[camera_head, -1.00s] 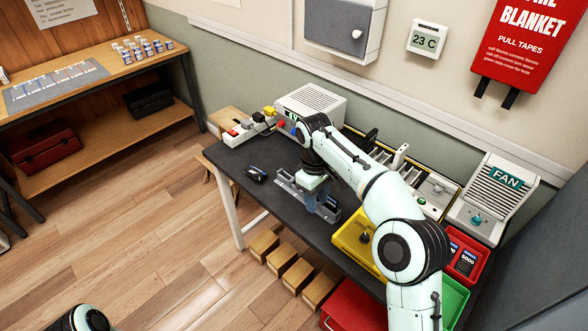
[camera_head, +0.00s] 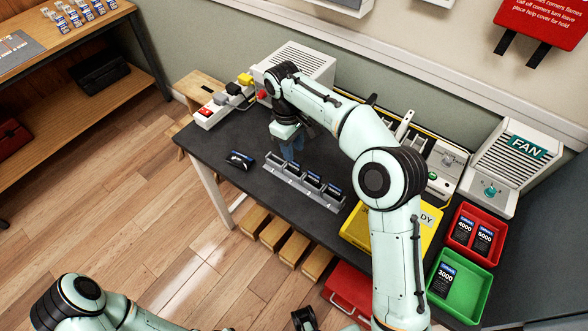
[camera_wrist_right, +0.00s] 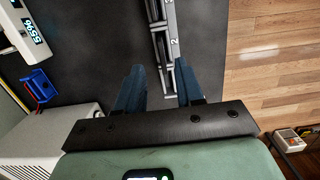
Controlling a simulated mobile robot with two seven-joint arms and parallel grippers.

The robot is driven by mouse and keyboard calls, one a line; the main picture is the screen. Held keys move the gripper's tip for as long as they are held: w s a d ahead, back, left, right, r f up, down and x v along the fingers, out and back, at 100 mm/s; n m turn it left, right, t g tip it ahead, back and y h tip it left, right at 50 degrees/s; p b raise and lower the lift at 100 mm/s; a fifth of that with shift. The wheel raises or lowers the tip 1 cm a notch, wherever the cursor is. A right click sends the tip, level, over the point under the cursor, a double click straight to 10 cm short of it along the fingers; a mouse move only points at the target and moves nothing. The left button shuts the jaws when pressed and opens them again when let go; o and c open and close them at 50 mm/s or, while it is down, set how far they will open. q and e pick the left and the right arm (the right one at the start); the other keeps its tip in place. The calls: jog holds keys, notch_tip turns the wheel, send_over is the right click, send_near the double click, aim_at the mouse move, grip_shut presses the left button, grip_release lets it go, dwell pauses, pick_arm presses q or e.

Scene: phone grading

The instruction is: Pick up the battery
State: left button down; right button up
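Several black batteries with blue labels (camera_head: 313,181) stand in the slots of a grey rack (camera_head: 318,200) on the dark table. A small dark block with a blue-white mark (camera_head: 240,159), looking like another battery, lies on the table left of the rack. My right gripper (camera_head: 292,149) points down just behind the rack's left end.
A red bin (camera_head: 486,252) and a green bin (camera_head: 479,307) hold batteries at the table's right, beside a yellow tray (camera_head: 358,236). Dark table surface left of the rack is mostly clear.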

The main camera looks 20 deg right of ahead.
aim_at(295, 164)
jog(key=f, duration=0.2)
jog(key=f+b, duration=0.1)
jog(key=f, duration=0.1)
jog(key=s+f, duration=0.1)
jog(key=f, duration=0.1)
jog(key=shift+f, duration=0.45)
grip_shut()
